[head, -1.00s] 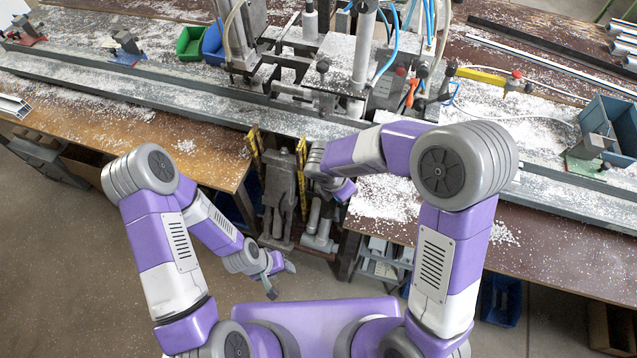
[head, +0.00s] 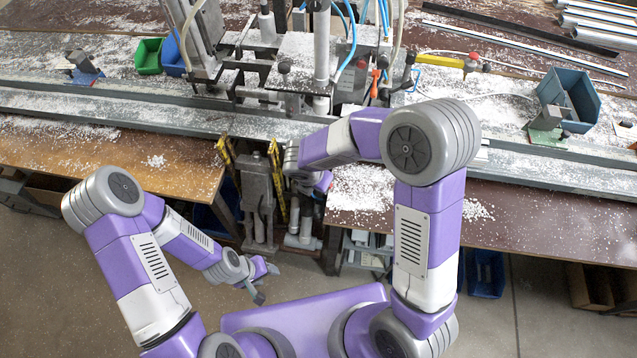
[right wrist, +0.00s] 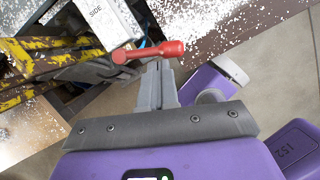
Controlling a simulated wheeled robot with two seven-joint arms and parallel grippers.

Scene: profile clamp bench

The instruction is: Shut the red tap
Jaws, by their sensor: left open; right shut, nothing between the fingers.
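The red tap handle (right wrist: 150,52), a bar with a rounded knob at each end, shows in the right wrist view just beyond my right fingertips. My right gripper (right wrist: 157,66) is shut and empty, its tips close to the middle of the handle. I cannot tell whether they touch it. In the head view, my right forearm hides this spot, and the right gripper is mostly hidden below the bench edge. My left gripper (head: 266,281) is open and empty, over the floor in front of the bench.
The grey machine base (head: 257,200) stands in the bench gap, beside yellow-and-black striped bars (head: 225,153). A brown bench top (head: 540,215) with white chips lies to the right. A blue bin (head: 568,97) stands at the back right. The floor in front is clear.

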